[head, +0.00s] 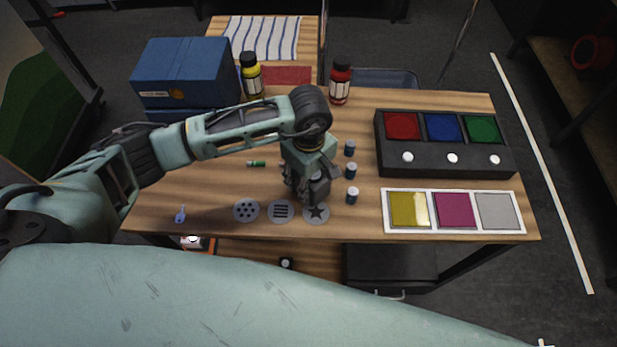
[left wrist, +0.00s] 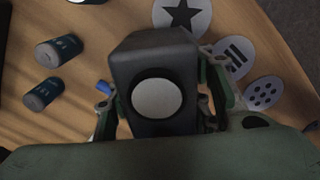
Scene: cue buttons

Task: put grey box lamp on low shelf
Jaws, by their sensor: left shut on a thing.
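My left gripper (head: 308,182) is shut on the grey box lamp, above the front middle of the table. In the left wrist view the lamp (left wrist: 150,52) is a dark grey box with a round white lens facing the camera, between the two fingers (left wrist: 160,100). In the head view the gripper mostly hides it. A low wooden shelf (head: 250,258) shows under the table's front edge, partly covered by my own body. My right gripper is not in view.
Round discs, a star one (head: 316,212) among them, lie by the table's front edge. A black button panel (head: 440,160) is at right. An orange box (head: 200,244) sits low at left.

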